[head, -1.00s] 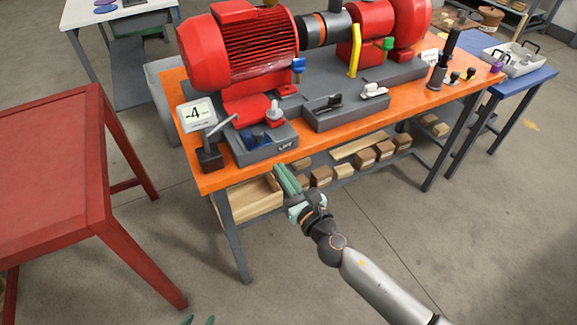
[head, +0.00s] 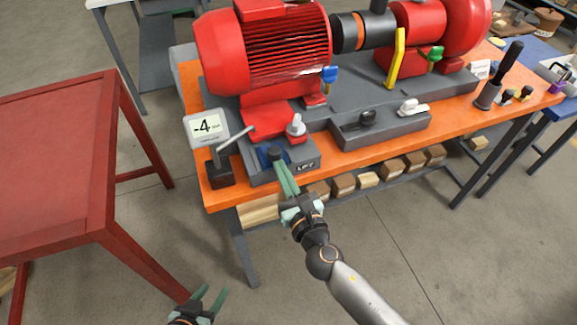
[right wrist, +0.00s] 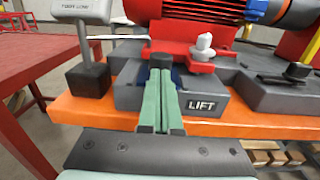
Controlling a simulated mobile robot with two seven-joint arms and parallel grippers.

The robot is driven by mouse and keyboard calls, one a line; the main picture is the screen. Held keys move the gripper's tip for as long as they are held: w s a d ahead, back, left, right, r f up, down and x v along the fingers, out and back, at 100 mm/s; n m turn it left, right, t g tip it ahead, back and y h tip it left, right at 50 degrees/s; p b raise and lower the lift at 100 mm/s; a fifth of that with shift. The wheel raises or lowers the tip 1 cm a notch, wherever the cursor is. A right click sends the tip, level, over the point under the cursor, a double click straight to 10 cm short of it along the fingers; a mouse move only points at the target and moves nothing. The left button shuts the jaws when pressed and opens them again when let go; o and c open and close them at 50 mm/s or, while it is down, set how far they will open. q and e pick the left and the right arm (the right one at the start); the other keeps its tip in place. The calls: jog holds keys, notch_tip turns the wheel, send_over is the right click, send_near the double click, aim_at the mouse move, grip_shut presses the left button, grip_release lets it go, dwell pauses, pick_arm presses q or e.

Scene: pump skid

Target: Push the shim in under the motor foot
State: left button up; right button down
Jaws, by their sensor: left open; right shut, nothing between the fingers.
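The blue shim (head: 264,158), with a dark knob on it, sits low in the grey block marked LIFT, in front of the red motor foot (head: 268,121). In the right wrist view only a sliver of the shim (right wrist: 177,76) shows behind my fingers. My right gripper (head: 281,168) is shut and empty, its fingertips at the dark knob; I cannot tell whether they touch. In the right wrist view its green fingers (right wrist: 161,85) point straight at the knob. How far the shim lies under the foot is hidden. My left gripper (head: 208,299) is open and empty, low at the bottom, away from the bench.
A gauge (head: 206,127) reading -4 stands left of the LIFT block, its lever reaching towards the foot. A white-topped bolt (head: 296,126) rises from the foot. A grey block with dark and white clamps (head: 382,126) is to the right. A red table (head: 50,165) stands left.

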aim_at(275, 155)
jog(key=shift+w, duration=0.1)
jog(key=shift+a, duration=0.1)
jog(key=shift+x, duration=2.3)
